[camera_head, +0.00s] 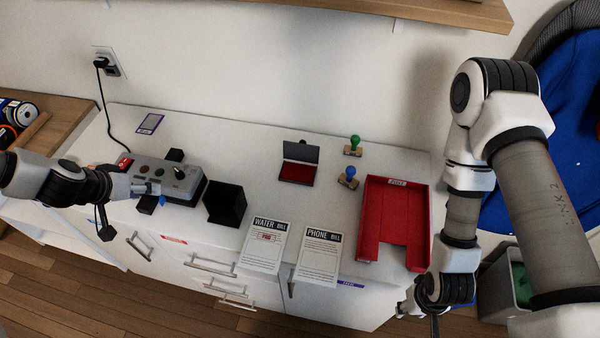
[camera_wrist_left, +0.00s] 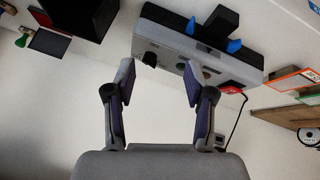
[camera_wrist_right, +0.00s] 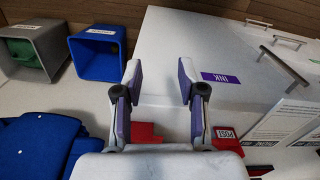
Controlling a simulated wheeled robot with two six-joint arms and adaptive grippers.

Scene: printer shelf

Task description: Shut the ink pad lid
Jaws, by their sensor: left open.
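The ink pad (camera_head: 297,172) lies on the white cabinet top near its middle, with a red pad. Its dark lid (camera_head: 301,152) stands open, tilted up at the back edge. The ink pad also shows at the upper left of the left wrist view (camera_wrist_left: 58,21). My left gripper (camera_head: 143,188) is open and empty beside the grey button box, well left of the ink pad; its spread fingers show in the left wrist view (camera_wrist_left: 159,78). My right gripper (camera_wrist_right: 160,74) is open and empty off the cabinet's right front corner, away from the ink pad.
A grey button box (camera_head: 165,178) and a black holder (camera_head: 226,204) stand left of the pad. Green (camera_head: 354,144) and blue (camera_head: 348,176) stamps and a red tray (camera_head: 414,228) are to the right. Two bills (camera_head: 318,255) lie in front. A shelf (camera_head: 440,10) hangs above.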

